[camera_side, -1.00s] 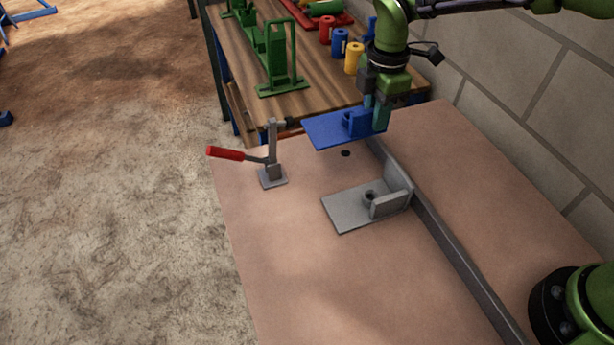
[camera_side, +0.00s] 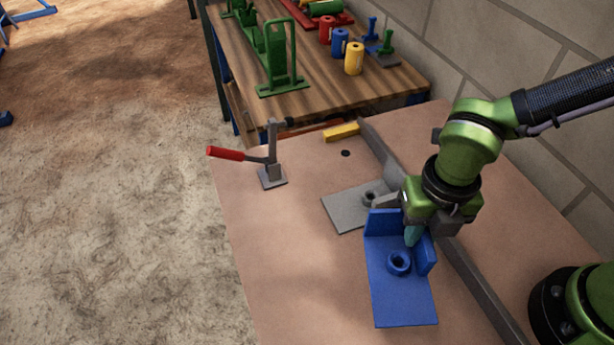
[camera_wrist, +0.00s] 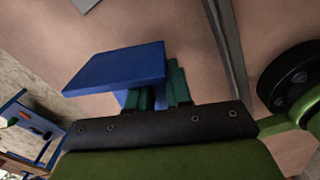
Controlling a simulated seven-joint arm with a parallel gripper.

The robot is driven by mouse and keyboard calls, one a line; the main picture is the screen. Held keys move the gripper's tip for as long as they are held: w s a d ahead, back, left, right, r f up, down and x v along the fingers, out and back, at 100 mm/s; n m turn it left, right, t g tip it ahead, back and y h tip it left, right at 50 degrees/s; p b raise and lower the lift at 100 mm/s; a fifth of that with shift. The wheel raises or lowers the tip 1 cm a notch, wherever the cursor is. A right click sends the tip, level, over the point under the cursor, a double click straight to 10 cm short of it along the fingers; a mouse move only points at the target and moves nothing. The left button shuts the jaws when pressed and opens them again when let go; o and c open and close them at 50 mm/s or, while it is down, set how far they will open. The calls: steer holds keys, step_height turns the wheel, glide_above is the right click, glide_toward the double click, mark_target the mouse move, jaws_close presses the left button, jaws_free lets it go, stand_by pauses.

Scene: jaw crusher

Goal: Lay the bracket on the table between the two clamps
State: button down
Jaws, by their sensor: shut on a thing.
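My gripper (camera_side: 411,235) is shut on the blue bracket (camera_side: 402,295), holding it by an upright wall. The bracket has a flat plate, upright walls and a round boss. It appears raised over the near part of the table (camera_side: 290,270); its exact height is unclear. In the wrist view, the teal fingers (camera_wrist: 162,88) grip beside the blue plate (camera_wrist: 118,67). One clamp (camera_side: 271,165) with a red handle stands at the table's far left. I cannot make out a second clamp.
A similar grey bracket (camera_side: 347,208) lies on the table, partly hidden behind my gripper and the blue bracket. A long grey rail (camera_side: 470,285) runs along the right. A yellow block (camera_side: 341,132) lies at the far edge. Beyond stands a wooden bench (camera_side: 325,80) with coloured parts.

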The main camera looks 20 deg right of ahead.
steer(key=s+d+f+n, duration=0.2)
steer(key=s+n, duration=0.2)
steer(key=s, duration=0.2)
steer(key=w+a, duration=0.3)
steer(key=a, duration=0.1)
steer(key=w+a+f, duration=0.1)
steer(key=w+a, duration=0.2)
steer(key=a, duration=0.1)
steer(key=w+a, duration=0.3)
steer(key=a, duration=0.1)
steer(key=shift+w+a+f, duration=0.1)
steer(key=shift+w+f, duration=0.1)
steer(key=shift+f, duration=1.8)
steer(key=shift+f, duration=0.1)
steer(key=c, duration=1)
jaws_free()
steer(key=shift+f, duration=0.1)
steer(key=shift+c, duration=0.2)
